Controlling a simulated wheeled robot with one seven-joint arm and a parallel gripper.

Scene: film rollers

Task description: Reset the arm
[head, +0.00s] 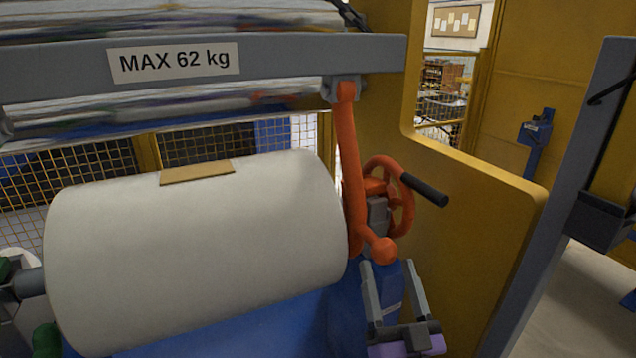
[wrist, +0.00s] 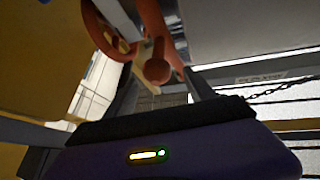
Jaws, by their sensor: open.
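My gripper (head: 393,266) is at the lower right of the head view, just below the ball end of an orange lever (head: 349,170). Its two fingers are spread and nothing is between them. In the wrist view, my gripper (wrist: 162,90) has its fingers apart, with the ball knob of the lever (wrist: 157,70) showing beyond and between them. I cannot tell whether a finger touches the knob. The lever hangs down from a bracket on the grey bar (head: 290,55).
A large white roll (head: 200,250) with a tan patch lies left of the lever. An orange handwheel (head: 405,190) with a black handle sits behind the lever. A yellow machine panel (head: 480,230) stands close on the right. A bar label reads MAX 62 kg.

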